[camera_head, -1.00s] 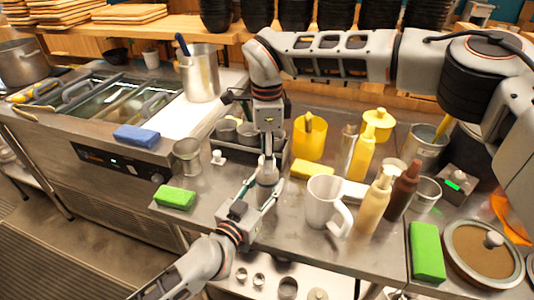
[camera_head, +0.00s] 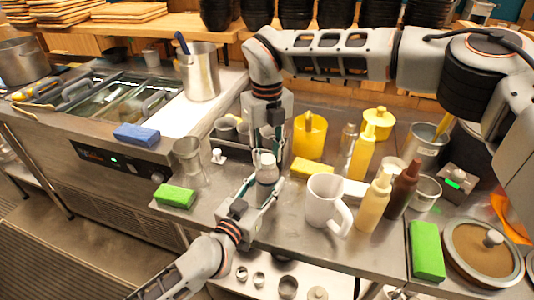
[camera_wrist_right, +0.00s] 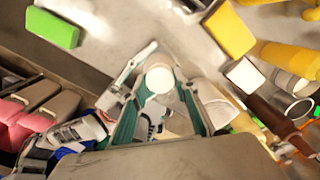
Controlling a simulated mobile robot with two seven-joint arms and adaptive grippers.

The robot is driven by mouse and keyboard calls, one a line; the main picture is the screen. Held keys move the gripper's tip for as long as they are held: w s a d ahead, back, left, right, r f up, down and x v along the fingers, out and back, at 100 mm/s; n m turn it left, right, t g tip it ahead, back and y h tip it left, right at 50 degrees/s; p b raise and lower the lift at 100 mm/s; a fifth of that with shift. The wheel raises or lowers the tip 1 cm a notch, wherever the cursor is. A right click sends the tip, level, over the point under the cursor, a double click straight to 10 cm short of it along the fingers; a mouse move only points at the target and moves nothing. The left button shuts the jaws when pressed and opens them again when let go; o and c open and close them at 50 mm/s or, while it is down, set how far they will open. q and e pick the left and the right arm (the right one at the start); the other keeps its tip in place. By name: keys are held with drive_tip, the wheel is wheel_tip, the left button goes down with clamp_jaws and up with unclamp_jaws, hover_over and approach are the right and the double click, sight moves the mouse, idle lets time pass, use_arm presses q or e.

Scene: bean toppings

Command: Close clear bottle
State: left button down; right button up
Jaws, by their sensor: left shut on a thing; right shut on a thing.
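The clear bottle (camera_head: 267,186) stands upright near the counter's front edge, left of the white pitcher. My left gripper (camera_head: 262,200) comes in from the lower left and is shut around its body. A pale round cap (camera_head: 267,159) is at the bottle's top. My right gripper (camera_head: 267,148) points down from above and is shut on the cap. In the right wrist view the cap (camera_wrist_right: 159,79) shows as a white disc between the teal-padded fingers of my right gripper (camera_wrist_right: 161,84). How tightly the cap sits is not visible.
The white pitcher (camera_head: 322,204) stands close on the right, with a yellow sponge (camera_head: 313,168) behind it. Sauce bottles (camera_head: 374,203) stand farther right. A metal cup (camera_head: 189,160) and a green sponge (camera_head: 174,197) are on the left. A tray of metal cups is behind.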

drive_tip(key=shift+m, duration=0.7)
drive_tip(key=o, duration=1.2)
drive_tip(key=shift+r, duration=2.25)
drive_tip(key=shift+c, duration=0.2)
wheel_tip(320, 180, up, 4)
drive_tip(key=n, duration=0.5)
drive_tip(key=shift+f+n, duration=0.25)
drive_tip(key=shift+n, duration=0.15)
drive_tip(key=shift+f, duration=0.1)
